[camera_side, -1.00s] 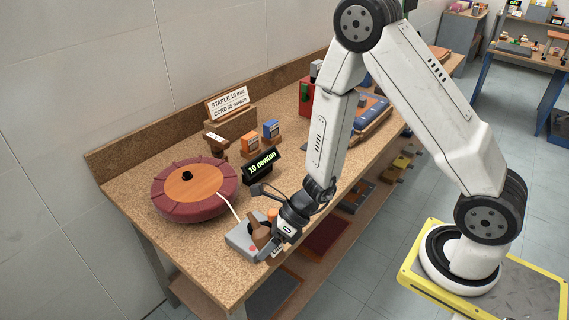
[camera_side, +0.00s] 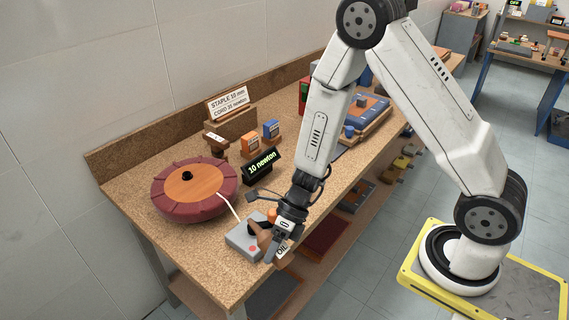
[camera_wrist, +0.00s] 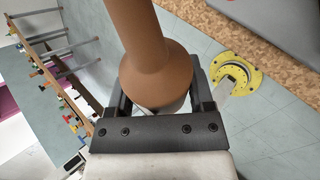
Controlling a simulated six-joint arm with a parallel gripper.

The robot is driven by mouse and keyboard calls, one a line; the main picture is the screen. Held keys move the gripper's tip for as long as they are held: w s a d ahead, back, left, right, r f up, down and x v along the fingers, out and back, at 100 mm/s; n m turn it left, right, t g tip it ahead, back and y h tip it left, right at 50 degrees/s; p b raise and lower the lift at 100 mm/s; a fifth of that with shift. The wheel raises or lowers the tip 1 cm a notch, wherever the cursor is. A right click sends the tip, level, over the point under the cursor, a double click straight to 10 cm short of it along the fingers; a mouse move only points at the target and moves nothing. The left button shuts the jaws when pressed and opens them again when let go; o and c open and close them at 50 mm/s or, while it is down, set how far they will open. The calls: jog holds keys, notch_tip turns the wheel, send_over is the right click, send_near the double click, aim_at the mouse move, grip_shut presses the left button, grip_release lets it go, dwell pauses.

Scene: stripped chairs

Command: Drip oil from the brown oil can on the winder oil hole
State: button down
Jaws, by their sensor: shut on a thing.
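The brown oil can (camera_side: 264,239) is held in my gripper (camera_side: 283,236) at the front edge of the bench, tilted, its narrow part toward the winder. An OIL label (camera_side: 282,250) shows beside it. The winder (camera_side: 240,240) is a grey box with a red dot and a dark part on top; a white cord runs from it to the round maroon seat (camera_side: 165,205). The oil hole cannot be made out. In the wrist view the can (camera_wrist: 152,70) stands between both fingers, its narrow neck running up out of frame. Whether the spout touches the winder cannot be told.
A black display (camera_side: 262,165) reading "10 newton" stands behind the winder. An orange box (camera_side: 249,144) and a blue box (camera_side: 271,130) stand behind it. A sign on a wooden block (camera_side: 232,124) is at the back. The bench front left is clear.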

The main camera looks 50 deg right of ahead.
jog(key=shift+s+m+g, duration=0.4)
jog(key=shift+s+g, duration=0.1)
jog(key=shift+g, duration=0.5)
jog(key=shift+s+f+m+g, duration=0.15)
jog(key=shift+m+g, duration=0.25)
jog(key=shift+g, duration=0.45)
jog(key=shift+s+m+g, duration=0.15)
jog(key=shift+m+g, duration=0.25)
jog(key=shift+g, duration=0.45)
jog(key=shift+w+r+m+g+y, duration=0.1)
jog(key=shift+r+m+g+y, duration=0.3)
jog(key=shift+r+g, duration=0.55)
jog(key=shift+r+g, duration=0.1)
jog(key=shift+g, duration=0.15)
jog(key=shift+w+r+m, duration=0.1)
jog(key=shift+r+m, duration=0.1)
jog(key=shift+m, duration=0.1)
dwell(0.7)
